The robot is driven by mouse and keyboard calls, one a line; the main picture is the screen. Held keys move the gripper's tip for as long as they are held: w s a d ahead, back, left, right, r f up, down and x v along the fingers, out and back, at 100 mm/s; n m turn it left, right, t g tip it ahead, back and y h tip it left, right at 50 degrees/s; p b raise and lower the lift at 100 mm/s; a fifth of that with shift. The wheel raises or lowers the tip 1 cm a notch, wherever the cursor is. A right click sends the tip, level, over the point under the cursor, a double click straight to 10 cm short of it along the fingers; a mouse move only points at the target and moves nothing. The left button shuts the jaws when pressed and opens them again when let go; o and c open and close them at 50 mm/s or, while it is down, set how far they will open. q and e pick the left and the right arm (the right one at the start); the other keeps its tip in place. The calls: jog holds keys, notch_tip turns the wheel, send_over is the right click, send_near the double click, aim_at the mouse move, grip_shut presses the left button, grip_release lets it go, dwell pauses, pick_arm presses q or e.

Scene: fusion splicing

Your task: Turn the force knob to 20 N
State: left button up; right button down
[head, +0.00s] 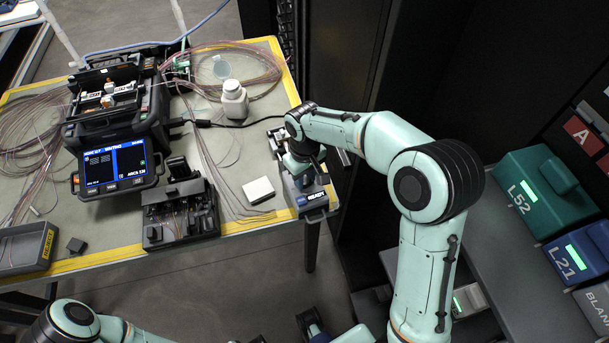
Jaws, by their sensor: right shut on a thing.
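A small grey and blue device (311,201) with a lit blue label stands at the right end of the workbench. My right gripper (306,172) points down over the top of this device and is shut on a part there, which I take to be the force knob. The fingers and wrist hide the knob, so its setting cannot be read.
The fusion splicer (117,120) with a lit blue screen stands on the left of the workbench (232,220). A black fixture (180,212), a white block (258,190), a white bottle (234,101) and loose fibre coils lie around. Green and blue boxes (545,190) line the right.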

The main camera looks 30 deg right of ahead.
jog(key=m+p, duration=0.1)
jog(key=m, duration=0.5)
jog(key=shift+m, duration=0.3)
pick_arm(q)
jog(key=shift+w+r+p, duration=0.2)
jog(key=shift+r+p, duration=0.05)
jog(key=shift+r, duration=0.25)
jog(key=shift+w+r+p, duration=0.15)
jog(key=shift+r+p, duration=0.05)
jog(key=shift+r, duration=0.3)
pick_arm(e)
jog(key=m, duration=0.6)
jog(key=c, duration=0.8)
grip_release()
jog(key=shift+r, duration=0.1)
pick_arm(q)
jog(key=shift+w+r+p, duration=0.2)
jog(key=shift+r+p, duration=0.25)
jog(key=shift+r, duration=0.05)
jog(key=shift+w+r+p, duration=0.2)
jog(key=shift+r+p, duration=0.25)
pick_arm(e)
notch_tip(320, 180, up, 13)
jog(key=shift+r, duration=0.1)
